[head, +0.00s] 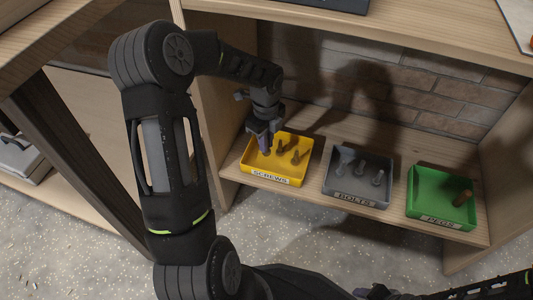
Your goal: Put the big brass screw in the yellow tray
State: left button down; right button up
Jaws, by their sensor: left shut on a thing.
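The yellow tray (246,168), labelled SCREWS, stands at the left end of the wooden shelf. A few dark brownish screws (295,157) stand upright in it. My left gripper (264,146) points down at the tray's left back part, its fingertips at or just inside the rim. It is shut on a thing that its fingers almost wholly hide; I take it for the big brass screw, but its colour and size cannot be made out. My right gripper (375,292) shows only in part at the bottom edge, and its jaws are unclear.
To the right on the shelf (318,204) stand a grey tray (357,190) labelled BOLTS with several bolts, and a green tray (428,211) labelled PEGS with a brown peg (463,198). A brick wall closes the back, with a wooden top (400,25) above and side panels.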

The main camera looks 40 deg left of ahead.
pick_arm(q)
notch_tip(320, 180, down, 4)
jog(key=shift+f+b, duration=0.15)
jog(key=shift+b, duration=1)
jog(key=shift+f, duration=0.35)
jog(key=shift+f, duration=0.15)
jog(key=c, duration=1.5)
grip_release()
jog(key=shift+o, duration=0.2)
notch_tip(320, 180, up, 8)
jog(key=p, duration=0.3)
